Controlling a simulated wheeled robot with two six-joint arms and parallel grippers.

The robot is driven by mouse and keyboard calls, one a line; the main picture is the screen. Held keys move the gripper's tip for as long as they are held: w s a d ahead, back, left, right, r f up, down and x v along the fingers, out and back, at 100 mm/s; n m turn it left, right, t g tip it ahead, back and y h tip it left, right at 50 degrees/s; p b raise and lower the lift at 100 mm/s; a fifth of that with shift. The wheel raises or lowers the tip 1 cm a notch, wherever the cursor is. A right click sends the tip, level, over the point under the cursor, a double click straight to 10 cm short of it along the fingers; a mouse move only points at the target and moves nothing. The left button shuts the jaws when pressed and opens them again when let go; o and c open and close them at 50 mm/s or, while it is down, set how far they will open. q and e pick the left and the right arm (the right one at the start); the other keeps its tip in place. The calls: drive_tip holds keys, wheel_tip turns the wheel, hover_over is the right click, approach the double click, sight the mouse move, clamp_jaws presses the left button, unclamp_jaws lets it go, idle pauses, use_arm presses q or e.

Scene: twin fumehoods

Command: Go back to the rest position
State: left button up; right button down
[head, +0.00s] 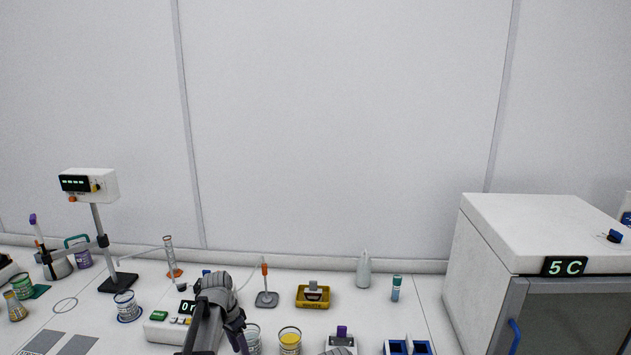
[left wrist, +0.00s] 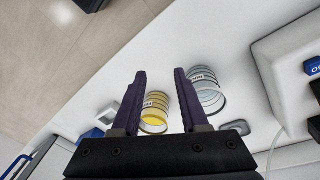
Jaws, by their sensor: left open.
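My left gripper (head: 241,342) is over the bench at the lower middle-left of the head view, its dark fingers pointing down. In the left wrist view its two fingers (left wrist: 160,73) are apart with nothing held between them. A beaker with yellow contents (head: 290,341) stands to the right of the gripper; it also shows below the fingers in the wrist view (left wrist: 155,113). A clear beaker (head: 253,340) stands close beside the gripper and shows in the wrist view (left wrist: 207,92). My right gripper's jaws do not show.
A white stirrer with a display (head: 165,329) is left of my arm. Behind stand an orange-topped dropper (head: 265,285), a yellow tray (head: 313,297), a bottle (head: 364,271) and a teal-capped vial (head: 396,289). A white cabinet marked 5C (head: 535,230) fills the right. Several vessels crowd the left.

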use_arm(q)
drive_tip(key=s+d+f+n+y+b, duration=0.1)
drive_tip(key=s+d+f+n, duration=0.1)
drive_tip(key=s+d, duration=0.5)
drive_tip(key=s+d+f+n+y+b, duration=0.1)
drive_tip(key=s+d, duration=0.6)
drive_tip(key=s, duration=0.9)
drive_tip(key=shift+d+f+n+y+b, duration=0.4)
drive_tip(key=shift+f+y+b, duration=0.1)
drive_tip(key=shift+f+b, duration=0.25)
